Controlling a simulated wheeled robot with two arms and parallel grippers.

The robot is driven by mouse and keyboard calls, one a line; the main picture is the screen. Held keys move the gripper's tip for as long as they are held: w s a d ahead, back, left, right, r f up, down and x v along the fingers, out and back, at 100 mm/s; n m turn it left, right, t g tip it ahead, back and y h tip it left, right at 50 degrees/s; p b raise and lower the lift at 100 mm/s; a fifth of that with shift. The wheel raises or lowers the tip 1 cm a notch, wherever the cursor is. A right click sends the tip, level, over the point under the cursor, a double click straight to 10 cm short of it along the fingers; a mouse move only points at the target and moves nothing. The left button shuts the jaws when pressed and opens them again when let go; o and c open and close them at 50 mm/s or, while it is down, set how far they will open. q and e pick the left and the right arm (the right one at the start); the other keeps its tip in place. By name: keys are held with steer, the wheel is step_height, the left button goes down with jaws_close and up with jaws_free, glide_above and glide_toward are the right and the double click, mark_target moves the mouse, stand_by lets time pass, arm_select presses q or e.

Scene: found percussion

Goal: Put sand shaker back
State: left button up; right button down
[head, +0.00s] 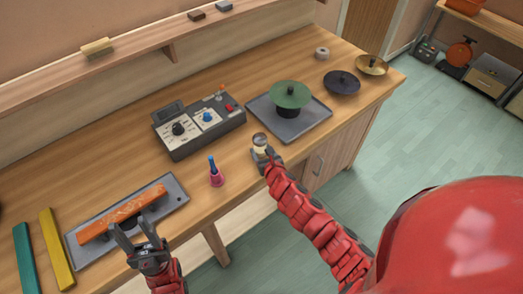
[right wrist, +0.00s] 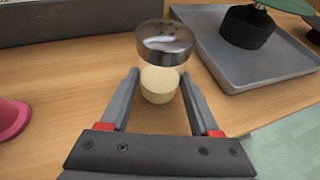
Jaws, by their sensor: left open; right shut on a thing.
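The sand shaker (head: 260,143) is a small clear jar with a metal lid and pale sand inside. In the right wrist view the shaker (right wrist: 160,65) stands upright between the fingers of my right gripper (right wrist: 160,105). My right gripper (head: 263,155) is shut on it near the front edge of the workbench. Whether its base touches the bench I cannot tell. My left gripper (head: 129,237) is open at the front left, by an orange bar (head: 125,213) lying on a grey tray (head: 175,187). It seems empty.
A grey control box (head: 199,125) stands behind the shaker. A tray (head: 317,112) with a green disc (head: 290,94) lies to the right. A pink cone-shaped thing (head: 217,177) stands to the left. Yellow (head: 56,247) and teal (head: 25,258) bars lie far left.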

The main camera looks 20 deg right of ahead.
steer(key=shift+c, duration=0.6)
jaws_free()
